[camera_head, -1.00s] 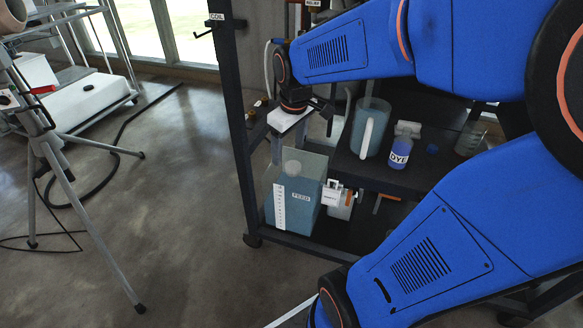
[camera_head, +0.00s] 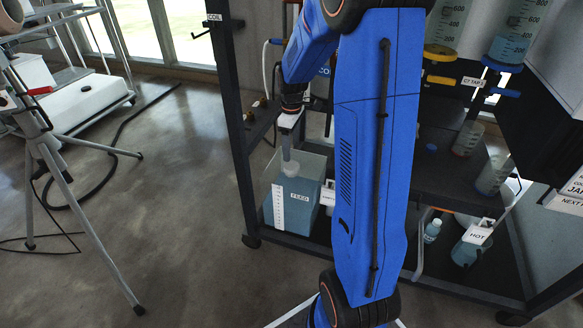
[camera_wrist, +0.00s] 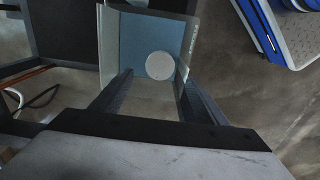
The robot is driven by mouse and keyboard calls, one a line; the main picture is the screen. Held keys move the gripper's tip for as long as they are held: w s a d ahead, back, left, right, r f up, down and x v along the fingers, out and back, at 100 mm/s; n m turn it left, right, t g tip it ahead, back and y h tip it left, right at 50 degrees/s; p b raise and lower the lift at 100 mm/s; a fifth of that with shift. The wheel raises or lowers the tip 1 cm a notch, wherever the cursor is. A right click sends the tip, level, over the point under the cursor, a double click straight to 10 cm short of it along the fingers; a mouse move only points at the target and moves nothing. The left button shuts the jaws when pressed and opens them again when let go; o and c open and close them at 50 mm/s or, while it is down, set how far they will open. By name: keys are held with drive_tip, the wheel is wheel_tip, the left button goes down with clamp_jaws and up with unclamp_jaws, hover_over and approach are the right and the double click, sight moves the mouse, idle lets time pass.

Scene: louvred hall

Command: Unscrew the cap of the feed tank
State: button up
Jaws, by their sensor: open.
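The feed tank (camera_head: 297,208) is a clear square tank of blue liquid with a "FEED" label and a white scale strip. It stands on the lower shelf of the dark rack. Its round whitish cap (camera_head: 291,168) is on top. My gripper (camera_head: 288,152) points down just over the cap. In the wrist view the cap (camera_wrist: 160,66) shows as a pale disc on the tank (camera_wrist: 125,40). It lies between and just past the tips of my open gripper (camera_wrist: 158,80). I cannot tell how much height separates them.
Rack posts (camera_head: 232,120) stand left of the tank. A flask tagged "HOT" (camera_head: 479,238) and a small bottle (camera_head: 432,231) are at right on the lower shelf. A tripod (camera_head: 75,190) stands on the floor at left. The floor between is mostly clear.

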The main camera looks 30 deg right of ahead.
sight(291, 165)
drive_tip(key=shift+f, duration=4.95)
clamp_jaws()
drive_tip(key=n, duration=1.2)
drive_tip(key=shift+n, duration=0.4)
drive_tip(key=n, duration=0.4)
